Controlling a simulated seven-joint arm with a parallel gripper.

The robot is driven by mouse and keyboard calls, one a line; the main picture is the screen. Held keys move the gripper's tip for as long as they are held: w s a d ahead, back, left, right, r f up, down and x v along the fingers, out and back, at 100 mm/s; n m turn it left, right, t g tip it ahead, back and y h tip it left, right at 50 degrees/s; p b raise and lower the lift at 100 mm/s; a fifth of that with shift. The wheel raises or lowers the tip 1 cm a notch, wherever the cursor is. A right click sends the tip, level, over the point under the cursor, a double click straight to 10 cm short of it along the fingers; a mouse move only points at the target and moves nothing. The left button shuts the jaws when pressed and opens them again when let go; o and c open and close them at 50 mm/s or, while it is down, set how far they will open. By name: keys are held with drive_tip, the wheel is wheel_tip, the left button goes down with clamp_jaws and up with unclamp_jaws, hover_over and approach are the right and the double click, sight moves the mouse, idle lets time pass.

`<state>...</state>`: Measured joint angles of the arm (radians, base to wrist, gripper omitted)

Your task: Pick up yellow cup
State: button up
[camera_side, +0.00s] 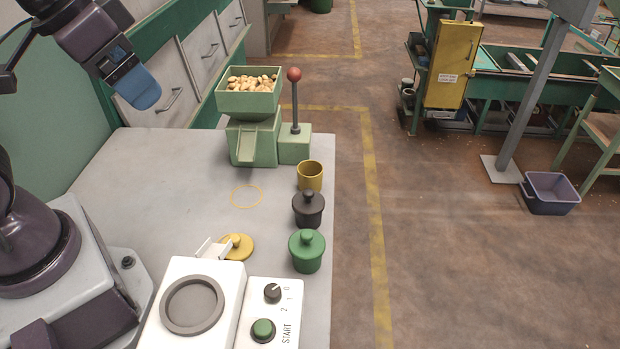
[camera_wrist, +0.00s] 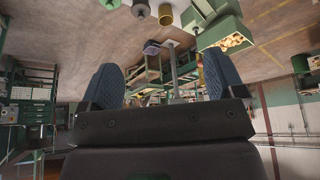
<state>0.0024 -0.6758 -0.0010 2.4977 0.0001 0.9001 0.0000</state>
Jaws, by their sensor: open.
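The yellow cup (camera_side: 309,179) stands upright and without a lid near the right edge of the grey table. A yellow lid with a knob (camera_side: 238,247) lies apart from it, nearer the white machine. My gripper (camera_side: 143,88) is raised at the upper left, well away from the cup. In the wrist view its two blue fingers (camera_wrist: 161,82) are spread with nothing held between them. The yellow cup (camera_wrist: 165,14) shows small at the top of the wrist view, beyond the fingers.
A green hopper of nuts (camera_side: 250,103) and a red-knobbed lever (camera_side: 294,110) stand behind the cup. A black lidded cup (camera_side: 308,209) and a green lidded cup (camera_side: 307,251) stand in front of it. A yellow ring (camera_side: 246,195) marks bare table left of the cup.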

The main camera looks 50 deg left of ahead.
drive_tip(key=w+f+m+g, duration=0.45)
drive_tip(key=w+f, duration=0.35)
drive_tip(key=w, duration=0.5)
drive_tip(key=m+y, duration=0.1)
drive_tip(key=m, duration=1.7)
approach(310, 174)
drive_tip(key=f, duration=0.5)
drive_tip(key=s+f, duration=0.1)
drive_tip(key=f, duration=0.2)
drive_tip(key=shift+s+d+f, duration=0.1)
drive_tip(key=shift+d+f, duration=0.05)
drive_tip(key=shift+d, duration=0.2)
drive_tip(key=c, duration=1.1)
drive_tip(key=shift+o, duration=0.2)
